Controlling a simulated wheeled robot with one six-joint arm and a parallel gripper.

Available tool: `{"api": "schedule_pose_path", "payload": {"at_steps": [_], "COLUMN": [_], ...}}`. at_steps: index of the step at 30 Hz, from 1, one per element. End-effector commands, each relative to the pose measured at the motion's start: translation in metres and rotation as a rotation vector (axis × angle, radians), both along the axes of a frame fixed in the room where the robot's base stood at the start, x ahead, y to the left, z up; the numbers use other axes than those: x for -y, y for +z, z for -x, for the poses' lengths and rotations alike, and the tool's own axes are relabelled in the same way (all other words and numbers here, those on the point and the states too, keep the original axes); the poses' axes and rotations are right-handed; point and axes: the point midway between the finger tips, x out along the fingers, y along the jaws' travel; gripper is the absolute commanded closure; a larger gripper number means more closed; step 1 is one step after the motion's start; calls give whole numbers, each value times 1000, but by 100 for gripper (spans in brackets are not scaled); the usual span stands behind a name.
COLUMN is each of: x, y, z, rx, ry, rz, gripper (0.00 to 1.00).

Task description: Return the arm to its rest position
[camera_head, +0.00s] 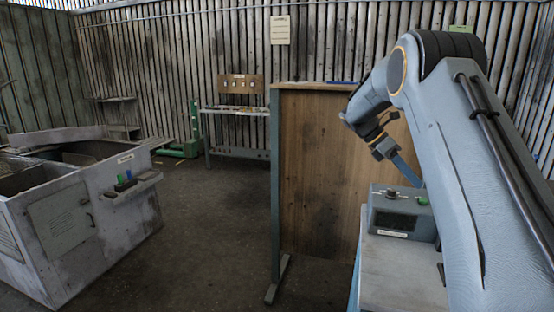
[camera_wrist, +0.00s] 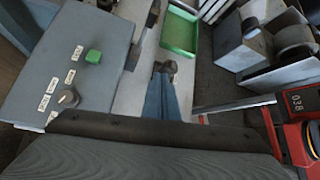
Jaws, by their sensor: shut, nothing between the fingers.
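My arm rises along the right side of the head view and bends down to my gripper (camera_head: 407,171). The gripper points down and right, above and beside a grey control box (camera_head: 402,216) on a pale bench. In the wrist view my gripper (camera_wrist: 163,72) shows as a blue finger shape, its tips together and with nothing held. The control box also shows there at left (camera_wrist: 75,60), with a green button (camera_wrist: 94,56), a dark knob (camera_wrist: 68,98) and small labels. Part of my arm's wrist end covers the bottom of the wrist view.
A green tray (camera_wrist: 180,32) and grey machine parts (camera_wrist: 285,40) lie beyond the gripper. A red device with a display (camera_wrist: 302,103) is at right. A wooden partition (camera_head: 320,170) stands behind the arm. A large grey cabinet (camera_head: 75,225) is at left; open floor lies between.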

Motion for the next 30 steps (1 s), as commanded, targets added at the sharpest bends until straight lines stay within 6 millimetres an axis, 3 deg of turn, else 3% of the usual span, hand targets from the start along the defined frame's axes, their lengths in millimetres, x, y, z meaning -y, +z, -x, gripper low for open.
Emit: {"api": "schedule_pose_path", "payload": {"at_steps": [8, 18, 24, 30], "x": [-79, -178, -209, -216], "y": [-60, -119, -142, -151], "z": [71, 197, 261, 287], "rx": [378, 757, 898, 954], "ry": [-253, -836, -1172, -1322], "rz": [-181, -359, -391, -395], "gripper": [100, 100, 100, 100]}}
